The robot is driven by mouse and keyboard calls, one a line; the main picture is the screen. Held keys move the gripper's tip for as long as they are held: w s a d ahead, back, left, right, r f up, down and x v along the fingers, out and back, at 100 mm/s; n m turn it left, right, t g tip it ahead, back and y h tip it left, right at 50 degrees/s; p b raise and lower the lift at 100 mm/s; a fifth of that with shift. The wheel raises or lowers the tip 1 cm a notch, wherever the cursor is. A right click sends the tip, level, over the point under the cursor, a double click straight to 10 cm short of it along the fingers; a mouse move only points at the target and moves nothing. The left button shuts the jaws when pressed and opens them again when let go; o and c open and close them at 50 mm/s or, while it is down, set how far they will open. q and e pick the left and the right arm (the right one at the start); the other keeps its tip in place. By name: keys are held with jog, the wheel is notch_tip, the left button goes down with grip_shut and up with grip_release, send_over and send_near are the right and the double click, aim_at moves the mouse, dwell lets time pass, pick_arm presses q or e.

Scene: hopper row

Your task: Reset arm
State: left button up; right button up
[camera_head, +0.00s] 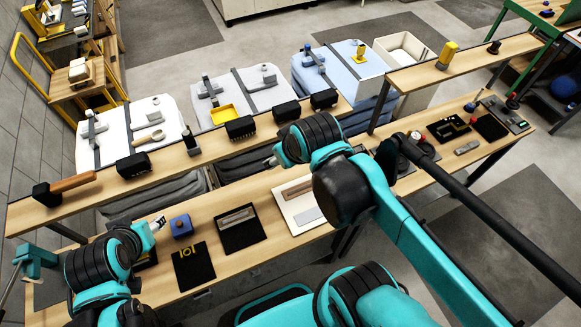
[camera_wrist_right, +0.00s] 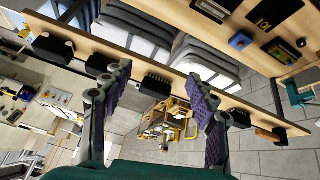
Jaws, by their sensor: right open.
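The task names no object, so my two arms are what matter. My right gripper (camera_wrist_right: 158,92) shows in the right wrist view with its two purple-padded fingers wide apart and nothing held between them. In the head view the right arm reaches over the workbench (camera_head: 330,222); its gripper is mostly hidden behind the wrist, with only a small tip showing near the raised shelf (camera_head: 185,150). My left gripper (camera_head: 157,225) is low over the left part of the bench, just left of a blue block (camera_head: 181,226). Its fingers are too small to tell open from shut.
Several black brush-like blocks (camera_head: 240,128) and a wooden-handled hammer (camera_head: 72,184) lie on the raised shelf. Black trays (camera_head: 194,267) and a white tray (camera_head: 287,192) lie on the bench. Pale hoppers (camera_head: 125,120) stand behind.

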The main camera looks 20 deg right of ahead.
jog(key=s+f+m, duration=0.1)
jog(key=s+f+m+t, duration=0.1)
jog(key=s+f, duration=0.1)
jog(key=shift+d, duration=0.2)
